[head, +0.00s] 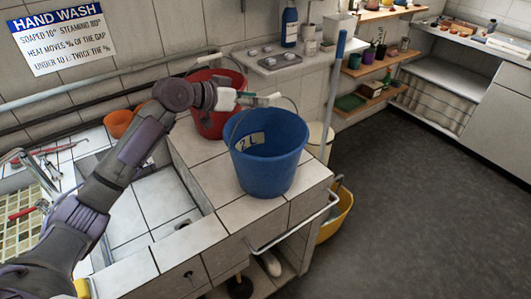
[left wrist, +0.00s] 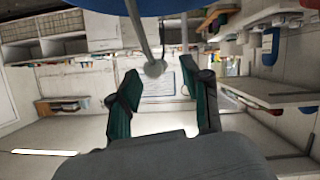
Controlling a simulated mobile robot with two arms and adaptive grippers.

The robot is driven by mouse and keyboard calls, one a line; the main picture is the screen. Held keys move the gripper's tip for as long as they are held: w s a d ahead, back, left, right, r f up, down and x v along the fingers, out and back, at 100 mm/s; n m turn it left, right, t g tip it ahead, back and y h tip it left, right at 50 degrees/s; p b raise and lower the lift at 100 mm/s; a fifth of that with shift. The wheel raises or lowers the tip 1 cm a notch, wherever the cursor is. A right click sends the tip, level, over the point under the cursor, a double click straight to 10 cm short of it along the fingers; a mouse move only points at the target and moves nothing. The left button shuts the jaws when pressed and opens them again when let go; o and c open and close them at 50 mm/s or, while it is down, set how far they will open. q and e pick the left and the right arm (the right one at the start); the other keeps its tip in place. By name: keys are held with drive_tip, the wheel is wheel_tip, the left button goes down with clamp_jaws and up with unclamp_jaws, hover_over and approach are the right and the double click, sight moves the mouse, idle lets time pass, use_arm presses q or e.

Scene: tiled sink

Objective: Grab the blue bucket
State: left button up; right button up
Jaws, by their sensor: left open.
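The blue bucket (head: 265,165) stands upright on the tiled counter, with a "2 L" label on its inner wall. Its thin wire handle is raised above the rim. My left gripper (head: 258,97) is over the back of the bucket's rim, at the height of the raised handle. In the left wrist view its two green fingers (left wrist: 160,95) are apart. A blue edge of the bucket (left wrist: 150,5) shows at the top there. My right gripper is not in view.
A red bucket (head: 208,118) stands close behind the blue one. The sink (head: 150,205) and an orange bowl (head: 119,122) are to the left. A blue pole (head: 333,95) and a yellow bucket (head: 337,215) are to the right. A metal rail (head: 295,225) edges the counter.

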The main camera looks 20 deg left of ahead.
use_arm(q)
drive_tip(key=p+x, duration=0.1)
drive_tip(key=x, duration=0.3)
drive_tip(key=shift+c, duration=1.1)
clamp_jaws()
drive_tip(key=shift+r, duration=0.1)
